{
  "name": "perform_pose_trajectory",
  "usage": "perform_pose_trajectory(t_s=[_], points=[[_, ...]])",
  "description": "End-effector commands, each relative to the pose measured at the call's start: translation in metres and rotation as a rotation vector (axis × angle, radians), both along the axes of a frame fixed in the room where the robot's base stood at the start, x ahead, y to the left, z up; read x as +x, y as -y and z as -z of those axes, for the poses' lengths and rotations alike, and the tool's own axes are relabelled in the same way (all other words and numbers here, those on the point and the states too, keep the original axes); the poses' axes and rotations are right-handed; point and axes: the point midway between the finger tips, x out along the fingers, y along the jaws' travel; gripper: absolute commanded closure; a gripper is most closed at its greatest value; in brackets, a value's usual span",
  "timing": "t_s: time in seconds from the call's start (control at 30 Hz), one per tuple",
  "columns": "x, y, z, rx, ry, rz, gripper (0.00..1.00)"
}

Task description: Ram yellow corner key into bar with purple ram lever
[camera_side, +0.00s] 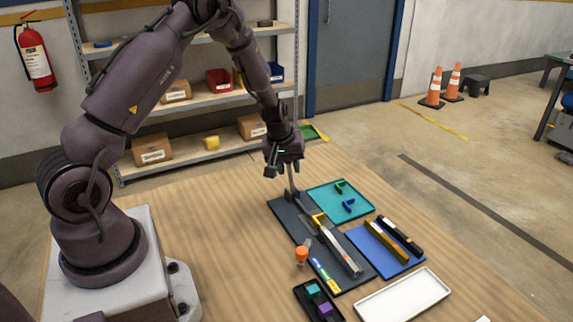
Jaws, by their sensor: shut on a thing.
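My gripper (284,168) is above the far end of the dark grey fixture board (281,210), pointing down. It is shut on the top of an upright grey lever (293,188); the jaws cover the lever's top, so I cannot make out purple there. The yellow corner key (318,219) sits at the far end of a silver bar (341,250), which lies along the board. I cannot tell how deep the key is in the bar.
A black tray (303,292) holds teal and purple blocks.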

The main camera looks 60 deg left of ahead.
Motion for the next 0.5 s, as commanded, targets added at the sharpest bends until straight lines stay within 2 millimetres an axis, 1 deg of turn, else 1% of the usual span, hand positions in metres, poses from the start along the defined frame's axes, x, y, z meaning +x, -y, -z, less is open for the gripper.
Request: perform_pose_trajectory(t_s=[0.03, 0.1, 0.5], points=[[0.001, 0.006, -0.002, 0.041, -0.001, 0.010, 1.00], [0.001, 0.011, -0.003, 0.101, -0.001, 0.012, 1.00], [0.000, 0.034, -0.003, 0.439, -0.002, 0.011, 1.00]])
